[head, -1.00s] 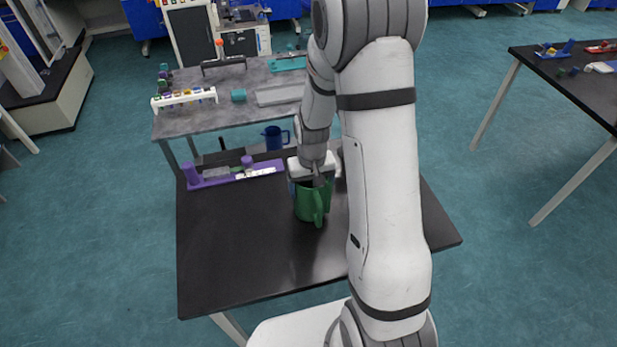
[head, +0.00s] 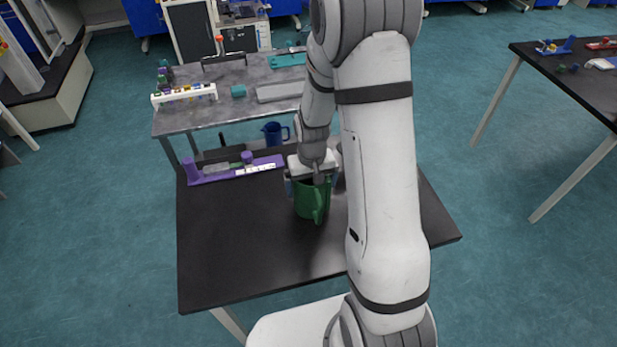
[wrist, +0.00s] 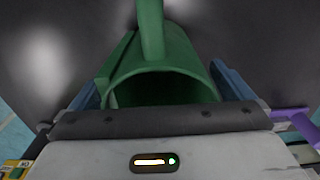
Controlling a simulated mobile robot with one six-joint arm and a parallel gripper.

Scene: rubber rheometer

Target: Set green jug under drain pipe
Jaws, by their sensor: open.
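The green jug (head: 309,201) stands upright on the black table, its handle toward me in the head view. My gripper (head: 313,180) is over the jug's top, with a finger on either side of it. In the wrist view the jug (wrist: 165,62) lies between the two blue-grey fingers of my gripper (wrist: 160,88). The jaws are open, and the left finger looks closer to the jug than the right one. Whether a finger touches the jug cannot be told. No drain pipe can be made out.
A purple holder (head: 215,176) lies at the black table's (head: 240,250) back left. A blue jug (head: 274,134) shows between the tables. The black table's front left is clear.

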